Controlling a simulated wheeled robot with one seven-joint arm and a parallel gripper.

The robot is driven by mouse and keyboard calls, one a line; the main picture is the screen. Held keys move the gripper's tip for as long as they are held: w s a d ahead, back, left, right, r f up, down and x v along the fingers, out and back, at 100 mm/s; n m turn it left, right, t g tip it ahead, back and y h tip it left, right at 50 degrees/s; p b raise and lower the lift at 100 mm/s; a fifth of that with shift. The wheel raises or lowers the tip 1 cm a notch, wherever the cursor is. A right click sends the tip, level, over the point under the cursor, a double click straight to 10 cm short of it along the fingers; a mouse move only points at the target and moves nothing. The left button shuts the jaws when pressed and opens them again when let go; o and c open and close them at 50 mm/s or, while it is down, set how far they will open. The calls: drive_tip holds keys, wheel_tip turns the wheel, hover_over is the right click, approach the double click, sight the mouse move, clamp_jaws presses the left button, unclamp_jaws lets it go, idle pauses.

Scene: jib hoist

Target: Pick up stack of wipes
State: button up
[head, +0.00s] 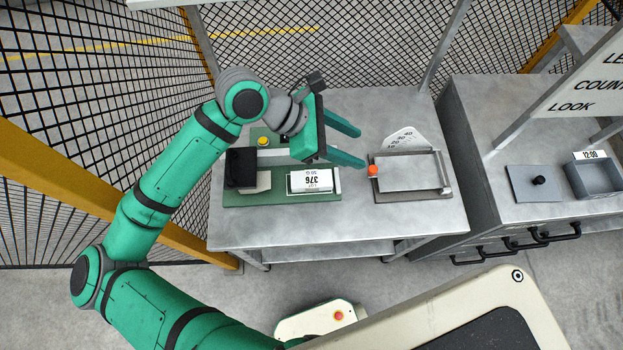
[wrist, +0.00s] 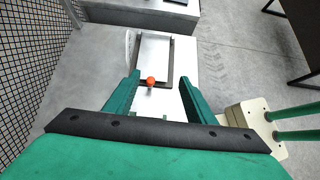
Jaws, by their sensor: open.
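I cannot pick out a stack of wipes with certainty in either view. A white block with printed figures (head: 311,181) lies on a green base (head: 290,198) on the grey bench, next to a black block (head: 241,168). My gripper (head: 360,147) is open and empty above the bench, with its fingers pointing right. It is above and right of the white block and left of a framed tray (head: 411,171) with an orange knob (head: 373,170). In the wrist view, the orange knob (wrist: 151,80) shows between the open fingers (wrist: 160,82).
A fan-shaped scale card (head: 405,138) stands behind the framed tray. A yellow button (head: 263,141) is at the back left. Black mesh fencing (head: 330,50) closes the rear. A cabinet (head: 540,140) stands to the right. The bench's front strip (head: 330,225) is clear.

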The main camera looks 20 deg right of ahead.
sight(311, 179)
drive_tip(key=w+a+f+t+y, duration=0.1)
drive_tip(key=w+a+f+y, duration=0.15)
drive_tip(key=a, duration=0.35)
drive_tip(key=w+a+f+t+y, duration=0.1)
drive_tip(key=a+f+y, duration=0.1)
drive_tip(key=a+f, duration=0.3)
drive_tip(key=shift+y, duration=0.25)
drive_tip(key=shift+w+a+x, duration=0.1)
drive_tip(key=shift+x, duration=2.2)
drive_tip(key=shift+w+a+x, duration=0.1)
drive_tip(key=shift+a+x, duration=0.05)
drive_tip(key=shift+x, duration=2.15)
drive_tip(key=shift+f, duration=0.1)
drive_tip(key=c, duration=0.8)
